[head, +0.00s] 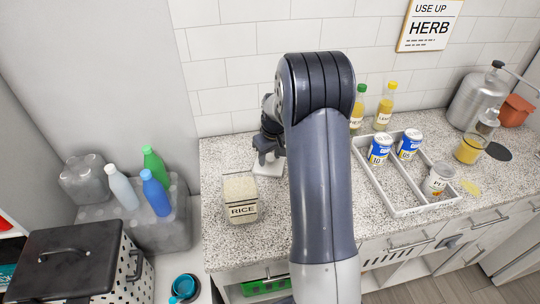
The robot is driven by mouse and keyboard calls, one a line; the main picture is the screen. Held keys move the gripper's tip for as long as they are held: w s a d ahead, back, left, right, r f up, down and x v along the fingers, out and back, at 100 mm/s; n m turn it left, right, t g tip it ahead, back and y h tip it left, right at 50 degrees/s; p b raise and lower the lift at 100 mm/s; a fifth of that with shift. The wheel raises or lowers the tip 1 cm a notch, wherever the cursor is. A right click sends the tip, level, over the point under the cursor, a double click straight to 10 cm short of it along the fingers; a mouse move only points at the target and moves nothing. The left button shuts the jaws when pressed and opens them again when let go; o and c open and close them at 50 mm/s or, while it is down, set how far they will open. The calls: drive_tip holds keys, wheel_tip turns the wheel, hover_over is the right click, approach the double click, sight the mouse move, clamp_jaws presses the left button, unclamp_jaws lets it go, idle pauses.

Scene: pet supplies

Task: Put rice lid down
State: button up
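The rice container (241,210) is a clear square box with a RICE label, upright near the counter's left front. Its top looks open, with pale rice inside. A pale, flat, square piece that looks like the rice lid (269,168) is behind it and to the right, near the wall. My gripper (267,155) is directly above this lid, at or very near it. My arm hides part of the gripper, and the fingertips are too small to show whether they grip the lid. I cannot tell whether the lid touches the counter.
A white divided tray (398,190) with several cans stands right of my arm. Two bottles (385,106) stand behind it. A yellow-filled jar (470,149) and a metal canister (479,98) are at the far right. Speckled counter (222,157) is clear behind the rice container.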

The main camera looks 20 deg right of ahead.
sight(273, 166)
drive_tip(key=shift+r, duration=0.5)
drive_tip(key=r, duration=0.3)
drive_tip(key=s+r, duration=0.1)
drive_tip(key=r, duration=0.3)
drive_tip(key=r+b, duration=0.1)
drive_tip(key=r, duration=0.3)
drive_tip(key=shift+s+d+r, duration=0.1)
drive_tip(key=shift+s+d, duration=0.05)
drive_tip(key=shift+s, duration=0.25)
drive_tip(key=f, duration=0.4)
drive_tip(key=w+f, duration=0.1)
drive_tip(key=f, duration=0.3)
drive_tip(key=f+p, duration=0.1)
drive_tip(key=f, duration=0.3)
drive_tip(key=shift+w+a+f, duration=0.2)
drive_tip(key=shift+w+f, duration=0.2)
drive_tip(key=shift+r, duration=1.6)
